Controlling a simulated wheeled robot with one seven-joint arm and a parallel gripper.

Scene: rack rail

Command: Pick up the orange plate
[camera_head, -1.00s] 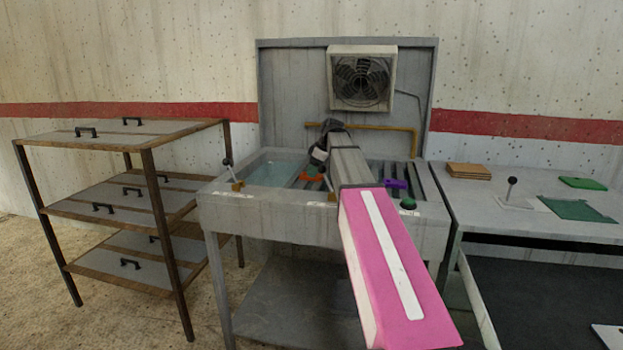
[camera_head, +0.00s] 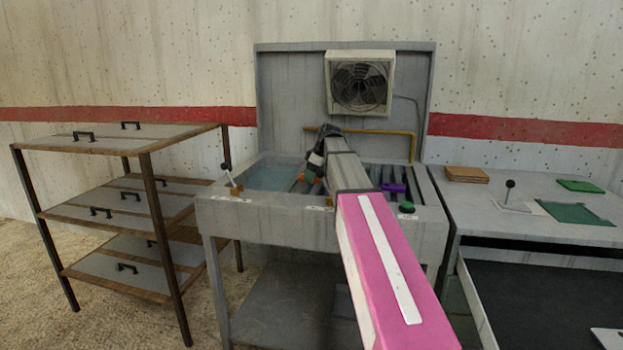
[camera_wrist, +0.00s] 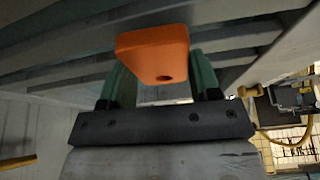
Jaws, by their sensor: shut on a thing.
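The orange plate (camera_wrist: 153,52) is a small flat piece with rounded corners and a dark hole. In the wrist view it sits between the two green fingers of my gripper (camera_wrist: 160,78), which is shut on it. Grey rails run close behind the plate; I cannot tell whether it touches them. My arm hides part of this area.
A purple piece (camera_head: 393,187) lies on the rails right of my arm. A fan (camera_head: 360,84) hangs behind. A shelf (camera_head: 85,210) stands left, a side table (camera_head: 480,205) right.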

